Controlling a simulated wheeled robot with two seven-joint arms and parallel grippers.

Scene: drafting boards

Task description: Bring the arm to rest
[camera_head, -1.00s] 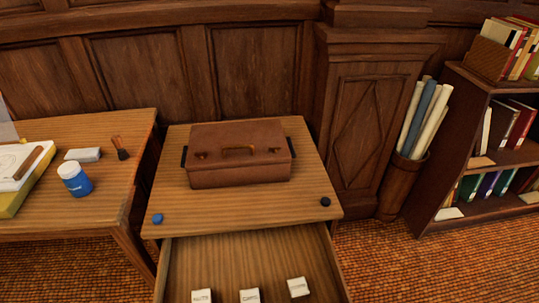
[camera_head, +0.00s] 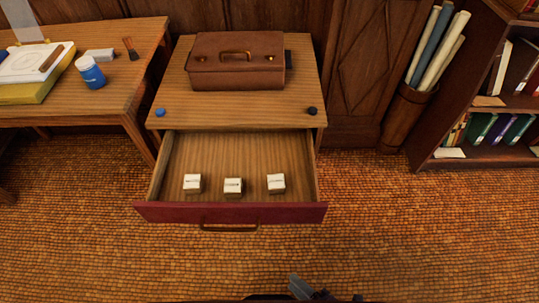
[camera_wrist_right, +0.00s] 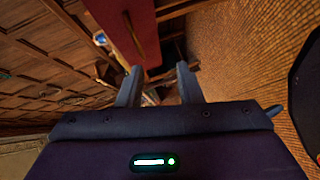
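My right gripper (camera_head: 300,288) shows only as a small grey piece at the bottom edge of the head view, low and in front of the open drawer. In the right wrist view my right gripper (camera_wrist_right: 158,84) has its two fingers apart with nothing between them. It is open and clear of the drawer front (camera_wrist_right: 128,28), which shows as a dark red band beyond the fingers. My left gripper is in neither view.
The desk (camera_head: 250,113) has its drawer (camera_head: 230,212) pulled out, with three small white boxes inside. A brown case (camera_head: 237,72) stands on top. A side table (camera_head: 115,97) is left, a bookshelf (camera_head: 440,130) right. The front floor is clear.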

